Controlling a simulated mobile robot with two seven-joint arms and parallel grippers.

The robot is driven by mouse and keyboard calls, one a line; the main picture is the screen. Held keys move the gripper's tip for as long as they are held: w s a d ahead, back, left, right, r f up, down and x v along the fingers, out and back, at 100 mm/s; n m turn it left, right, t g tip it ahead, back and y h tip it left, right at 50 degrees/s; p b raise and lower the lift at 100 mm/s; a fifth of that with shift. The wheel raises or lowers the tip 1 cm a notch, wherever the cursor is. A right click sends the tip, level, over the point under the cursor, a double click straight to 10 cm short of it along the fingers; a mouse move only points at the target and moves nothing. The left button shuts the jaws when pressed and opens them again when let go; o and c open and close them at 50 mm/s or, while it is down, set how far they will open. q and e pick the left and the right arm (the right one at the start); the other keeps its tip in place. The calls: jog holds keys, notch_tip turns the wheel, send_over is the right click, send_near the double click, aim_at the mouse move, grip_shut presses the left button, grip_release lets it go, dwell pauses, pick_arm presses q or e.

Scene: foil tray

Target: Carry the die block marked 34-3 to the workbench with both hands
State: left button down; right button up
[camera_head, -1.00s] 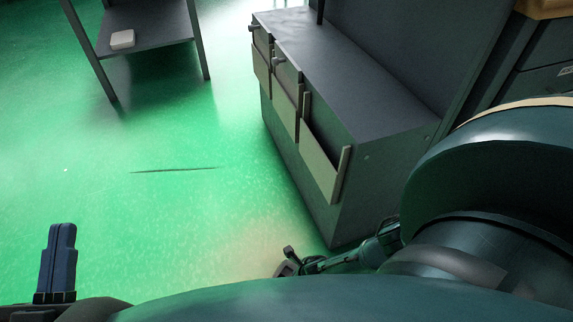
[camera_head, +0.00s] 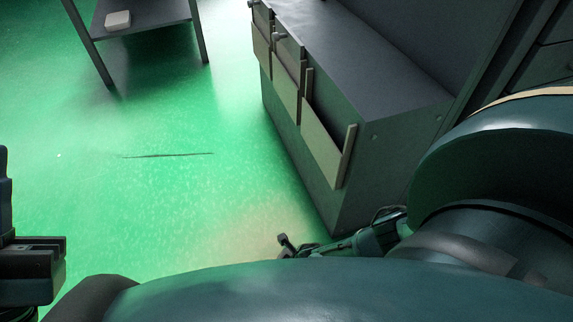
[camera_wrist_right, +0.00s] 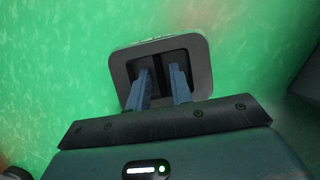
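A grey block with rounded corners and a dark recess (camera_wrist_right: 204,72) shows in the right wrist view. Faint marks on its far edge are too small to read, so I cannot tell if it is 34-3. My right gripper (camera_wrist_right: 162,78) has both blue fingers reaching into the recess, apart, with a dark strip between them. Whether they press on anything is unclear. In the head view my right gripper (camera_head: 286,243) is small, and the block is hidden behind my body. My left gripper (camera_head: 30,268) is at the far left edge, partly cut off, with no block seen at it.
A dark cabinet (camera_head: 375,165) with tilted front bins stands right of centre. A dark shelf table (camera_head: 150,15) at the upper left bears a small pale block (camera_head: 118,20), its marking unreadable. Green floor (camera_head: 190,200) lies open between them. I cannot tell which piece is the workbench.

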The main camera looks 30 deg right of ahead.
grip_shut()
dwell(1.1)
